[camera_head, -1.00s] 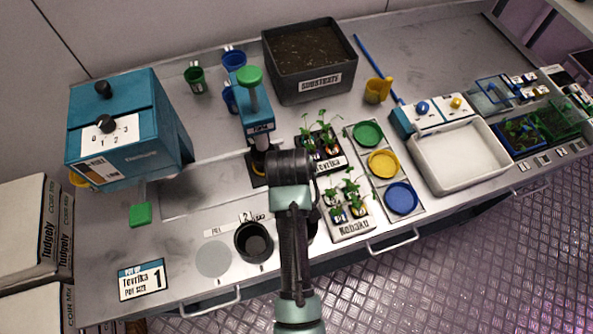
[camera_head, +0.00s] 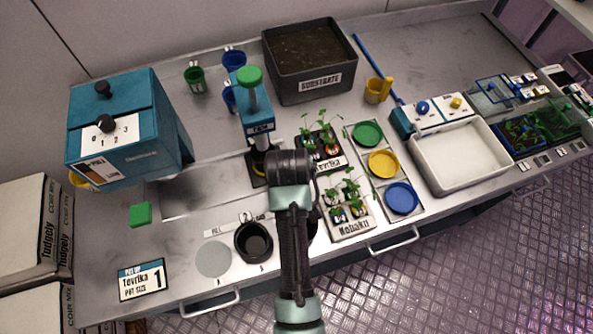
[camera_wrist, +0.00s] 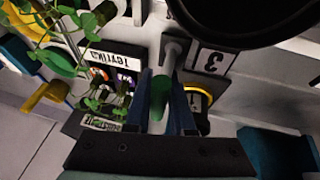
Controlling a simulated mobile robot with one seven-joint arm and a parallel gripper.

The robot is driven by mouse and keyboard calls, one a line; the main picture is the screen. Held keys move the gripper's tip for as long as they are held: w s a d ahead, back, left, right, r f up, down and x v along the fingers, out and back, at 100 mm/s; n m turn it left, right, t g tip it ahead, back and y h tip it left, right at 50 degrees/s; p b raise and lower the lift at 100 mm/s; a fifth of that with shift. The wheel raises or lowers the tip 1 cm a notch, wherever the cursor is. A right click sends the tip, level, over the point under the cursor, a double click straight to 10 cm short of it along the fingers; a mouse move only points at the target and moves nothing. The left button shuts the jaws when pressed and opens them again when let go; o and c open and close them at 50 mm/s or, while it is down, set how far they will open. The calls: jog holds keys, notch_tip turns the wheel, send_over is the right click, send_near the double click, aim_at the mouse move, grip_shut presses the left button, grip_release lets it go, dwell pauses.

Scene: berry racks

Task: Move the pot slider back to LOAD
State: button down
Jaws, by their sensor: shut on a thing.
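In the wrist view, my gripper (camera_wrist: 162,84) has its two dark blue fingers on either side of a green handle (camera_wrist: 159,98), shut on it. A grey rod runs from the handle toward a large dark round shape (camera_wrist: 245,15) at the top edge. I take the handle to be the pot slider's. In the head view, my own arm hides the gripper, the handle and most of the slider. A black pot (camera_head: 254,243) stands at the bench front, left of my arm. The slider's LOAD mark cannot be read.
The blue tamper (camera_head: 253,110) with its green knob stands just behind my arm. Seedling trays (camera_head: 348,228) are close on the right. The blue dispenser (camera_head: 125,130) and a pot-up card (camera_head: 141,280) are on the left. A substrate bin (camera_head: 312,87) is at the back.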

dwell(0.4)
jog(key=p, duration=0.3)
send_over(257, 187)
jog(key=s, duration=0.2)
jog(key=shift+s+a+r, duration=0.1)
jog(key=shift+s, duration=0.05)
jog(key=c, duration=0.8)
grip_release()
jog(key=v, duration=1.2)
jog(key=shift+s+r, duration=0.2)
jog(key=shift+r, duration=0.15)
